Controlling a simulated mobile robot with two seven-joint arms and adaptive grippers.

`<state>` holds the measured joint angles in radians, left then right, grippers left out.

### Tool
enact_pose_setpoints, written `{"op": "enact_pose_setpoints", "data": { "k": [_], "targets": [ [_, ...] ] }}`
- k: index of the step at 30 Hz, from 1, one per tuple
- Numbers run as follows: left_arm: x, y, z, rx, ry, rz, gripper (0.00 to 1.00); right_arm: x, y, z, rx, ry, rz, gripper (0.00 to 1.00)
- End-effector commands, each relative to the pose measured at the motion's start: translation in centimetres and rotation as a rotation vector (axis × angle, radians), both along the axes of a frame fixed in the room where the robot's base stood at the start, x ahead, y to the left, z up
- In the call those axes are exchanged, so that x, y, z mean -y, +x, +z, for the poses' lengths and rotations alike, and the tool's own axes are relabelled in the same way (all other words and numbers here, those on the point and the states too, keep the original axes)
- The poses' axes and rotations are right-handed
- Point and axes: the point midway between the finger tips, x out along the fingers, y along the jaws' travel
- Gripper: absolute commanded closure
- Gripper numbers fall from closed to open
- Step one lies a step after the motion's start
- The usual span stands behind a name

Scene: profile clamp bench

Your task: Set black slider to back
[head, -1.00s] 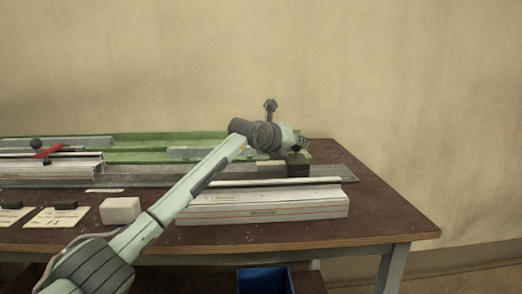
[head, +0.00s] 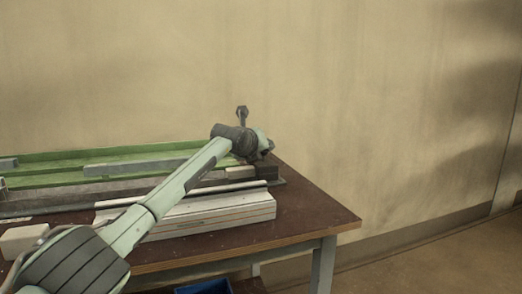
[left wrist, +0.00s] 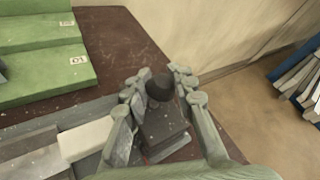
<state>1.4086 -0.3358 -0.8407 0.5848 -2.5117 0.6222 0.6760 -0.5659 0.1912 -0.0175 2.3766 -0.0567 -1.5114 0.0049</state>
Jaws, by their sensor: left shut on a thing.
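The black slider (head: 268,172) is a dark block near the right end of the grey metal rail (head: 120,197) in the head view. In the left wrist view the black slider (left wrist: 164,128) carries a round dark knob (left wrist: 160,88). My left gripper (head: 264,154) is directly above the slider in the head view. In the left wrist view its fingers (left wrist: 158,82) stand on either side of the knob, shut on it. The gripper partly hides the slider's top in the head view. My right gripper is in neither view.
A pale block (head: 240,172) sits just left of the slider. A white profile (head: 225,211) lies along the front, and green rails (head: 60,165) run behind. A white block (head: 22,240) is at front left. Bare tabletop (head: 310,210) lies to the right.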

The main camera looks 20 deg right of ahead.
Motion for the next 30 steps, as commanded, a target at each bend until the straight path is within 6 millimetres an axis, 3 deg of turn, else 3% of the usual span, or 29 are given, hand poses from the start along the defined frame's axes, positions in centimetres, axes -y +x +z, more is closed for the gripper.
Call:
{"op": "enact_pose_setpoints", "data": {
  "k": [2,3,8,22,30],
  "targets": [
    [0.4,-0.2,0.5,0.008,-0.007,-0.007,1.0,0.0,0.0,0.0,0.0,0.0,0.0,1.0],
    [0.4,-0.2,0.5,0.008,-0.007,-0.007,0.73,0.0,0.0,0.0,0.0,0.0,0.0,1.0],
    [0.3,-0.2,0.5,0.006,-0.006,-0.006,0.53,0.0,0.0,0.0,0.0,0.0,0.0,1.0],
    [-0.3,-0.5,0.5,0.001,-0.004,-0.004,0.53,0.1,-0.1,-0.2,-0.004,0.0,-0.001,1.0],
    [-2.1,-2.9,1.5,0.005,-0.004,-0.004,0.53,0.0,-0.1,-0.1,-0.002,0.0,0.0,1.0]
  ]
}}
